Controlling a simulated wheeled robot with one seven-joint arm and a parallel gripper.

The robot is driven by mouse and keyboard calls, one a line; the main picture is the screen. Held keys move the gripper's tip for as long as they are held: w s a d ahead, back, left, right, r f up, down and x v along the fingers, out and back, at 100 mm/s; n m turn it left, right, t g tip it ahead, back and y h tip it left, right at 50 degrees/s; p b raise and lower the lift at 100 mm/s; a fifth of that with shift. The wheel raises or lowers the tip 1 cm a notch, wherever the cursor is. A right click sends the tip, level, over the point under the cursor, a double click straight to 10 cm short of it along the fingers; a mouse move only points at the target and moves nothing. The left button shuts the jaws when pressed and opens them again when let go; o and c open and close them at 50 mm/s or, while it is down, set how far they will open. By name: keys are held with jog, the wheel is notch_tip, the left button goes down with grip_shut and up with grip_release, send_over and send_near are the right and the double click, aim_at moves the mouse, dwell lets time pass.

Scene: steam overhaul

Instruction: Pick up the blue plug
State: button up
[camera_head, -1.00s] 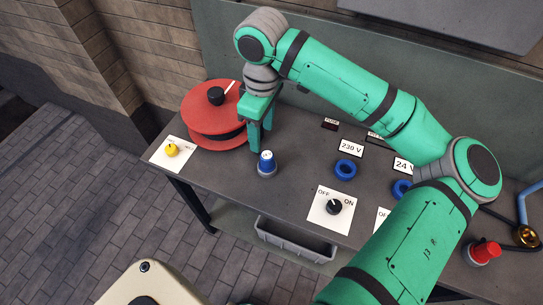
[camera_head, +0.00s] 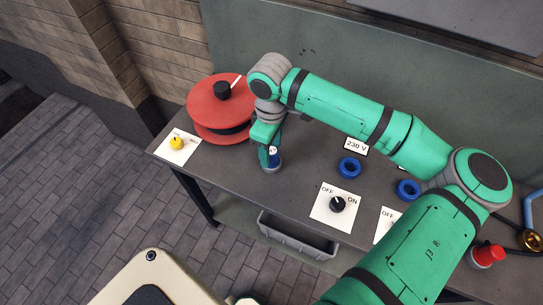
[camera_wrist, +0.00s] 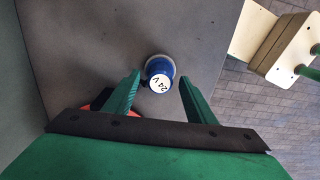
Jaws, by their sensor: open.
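The blue plug (camera_wrist: 160,66) stands on the grey workbench in the wrist view, its white end marked "24 V" facing the camera. My gripper (camera_wrist: 160,84) is open, with one green finger on each side of the plug and a gap to both. In the head view the plug (camera_head: 273,164) is mostly covered by my gripper (camera_head: 268,160), which points down over it. Only the plug's lower blue part and a bit of its white top show there.
A red reel (camera_head: 220,108) stands close behind my gripper. A yellow knob (camera_head: 176,143) on a white plate is at the left edge. Right of the plug are a blue ring (camera_head: 349,167) and a black OFF/ON switch (camera_head: 337,204). A grey bin (camera_head: 298,236) hangs below the bench front.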

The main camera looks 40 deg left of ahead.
jog(key=shift+f, duration=0.3)
jog(key=shift+c, duration=0.5)
jog(key=c, duration=1.1)
jog(key=shift+r, duration=0.1)
